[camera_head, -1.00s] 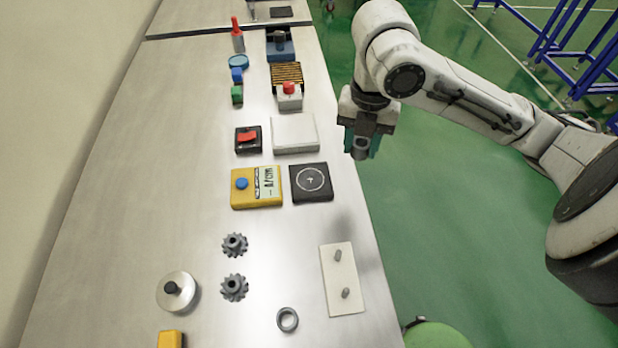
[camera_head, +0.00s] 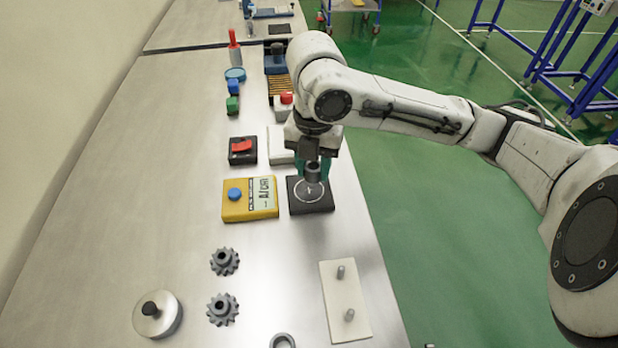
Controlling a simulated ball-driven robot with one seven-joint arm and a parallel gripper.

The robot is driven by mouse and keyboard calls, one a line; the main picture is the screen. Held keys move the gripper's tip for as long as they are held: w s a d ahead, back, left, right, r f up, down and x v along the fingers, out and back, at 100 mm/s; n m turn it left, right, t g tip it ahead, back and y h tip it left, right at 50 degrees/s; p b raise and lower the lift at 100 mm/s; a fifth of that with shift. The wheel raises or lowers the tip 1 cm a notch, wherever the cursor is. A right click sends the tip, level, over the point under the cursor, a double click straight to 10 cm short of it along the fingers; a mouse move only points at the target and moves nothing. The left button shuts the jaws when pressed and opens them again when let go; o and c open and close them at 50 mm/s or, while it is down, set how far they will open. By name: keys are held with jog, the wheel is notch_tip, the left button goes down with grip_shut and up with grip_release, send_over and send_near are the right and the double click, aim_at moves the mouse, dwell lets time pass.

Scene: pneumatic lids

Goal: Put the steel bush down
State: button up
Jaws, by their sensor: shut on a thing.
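My gripper (camera_head: 313,172) is shut on the steel bush (camera_head: 312,172), a short dark grey cylinder between the teal fingertips. It is over the far part of a black square pad (camera_head: 312,204) with a white circle mark. I cannot tell whether the bush touches the pad or hangs above it. The fingers hide part of the bush and the pad's far edge.
A yellow box with a blue button (camera_head: 249,199) stands left of the pad. A white block (camera_head: 279,143) lies behind my gripper, and a black box with a red switch (camera_head: 242,150) beside it. Gears (camera_head: 223,309) and a two-peg plate (camera_head: 345,300) lie nearer.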

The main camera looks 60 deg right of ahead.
aim_at(309, 190)
jog(key=shift+w+a+f, duration=0.1)
jog(key=shift+w+f, duration=0.1)
jog(key=shift+f, duration=0.1)
jog(key=shift+w+f, duration=0.2)
jog(key=shift+f, duration=1.55)
jog(key=shift+f+b, duration=0.15)
jog(key=shift+b, duration=0.15)
jog(key=o, duration=1.1)
jog(key=shift+o, duration=0.2)
notch_tip(309, 190, up, 12)
jog(key=p, duration=0.1)
jog(key=shift+r+p, duration=0.2)
jog(key=shift+p, duration=0.1)
